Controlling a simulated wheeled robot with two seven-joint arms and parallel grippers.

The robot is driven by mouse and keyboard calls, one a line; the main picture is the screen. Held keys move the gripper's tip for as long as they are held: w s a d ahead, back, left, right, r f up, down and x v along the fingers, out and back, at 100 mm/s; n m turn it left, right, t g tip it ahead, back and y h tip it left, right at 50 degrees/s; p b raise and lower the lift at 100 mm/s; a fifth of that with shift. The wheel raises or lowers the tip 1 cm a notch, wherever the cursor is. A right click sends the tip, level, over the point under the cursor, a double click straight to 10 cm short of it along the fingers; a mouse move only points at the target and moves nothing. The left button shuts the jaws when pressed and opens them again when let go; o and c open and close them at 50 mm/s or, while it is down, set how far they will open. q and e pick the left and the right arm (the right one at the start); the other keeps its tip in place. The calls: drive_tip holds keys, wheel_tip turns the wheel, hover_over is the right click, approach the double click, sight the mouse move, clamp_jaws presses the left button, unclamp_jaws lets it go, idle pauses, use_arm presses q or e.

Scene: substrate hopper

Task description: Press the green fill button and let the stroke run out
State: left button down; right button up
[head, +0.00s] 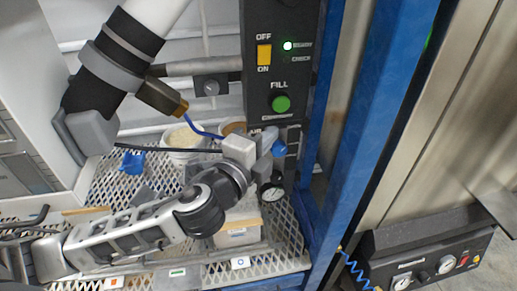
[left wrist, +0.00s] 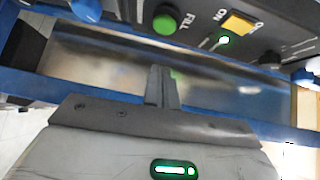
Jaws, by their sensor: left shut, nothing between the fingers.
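The green fill button (head: 281,103) sits on the dark control panel (head: 258,84), under the word FILL. It also shows near the top of the left wrist view (left wrist: 165,20). My left gripper (head: 269,143) is just below the button in the head view, in front of the panel's lower end. In the left wrist view its fingers (left wrist: 160,84) are together and empty, with a visible gap between their tips and the button. I see no contact with the button. My right gripper is in neither view.
A yellow OFF/ON switch (head: 264,55) and a lit green lamp (head: 287,46) are above the button. A blue knob (head: 279,148) and a gauge (head: 273,192) are near my gripper. A blue post (head: 362,120) stands to the right. A white tub (head: 181,140) is on the mesh shelf.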

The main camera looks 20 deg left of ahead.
use_arm(q)
drive_tip(key=shift+s+a, duration=0.15)
drive_tip(key=shift+s, duration=1.45)
drive_tip(key=s+f+n+g, duration=0.2)
drive_tip(key=s+f+n, duration=0.2)
drive_tip(key=f, duration=0.4)
drive_tip(key=s+f+n+g, duration=0.2)
drive_tip(key=s+f+n, duration=0.2)
drive_tip(key=f+n, duration=0.3)
drive_tip(key=s+d+f+n+g, duration=0.1)
drive_tip(key=s+f+n+g, duration=0.2)
drive_tip(key=f, duration=0.7)
drive_tip(key=s+n, duration=0.2)
drive_tip(key=n, duration=0.1)
drive_tip(key=shift+f, duration=0.2)
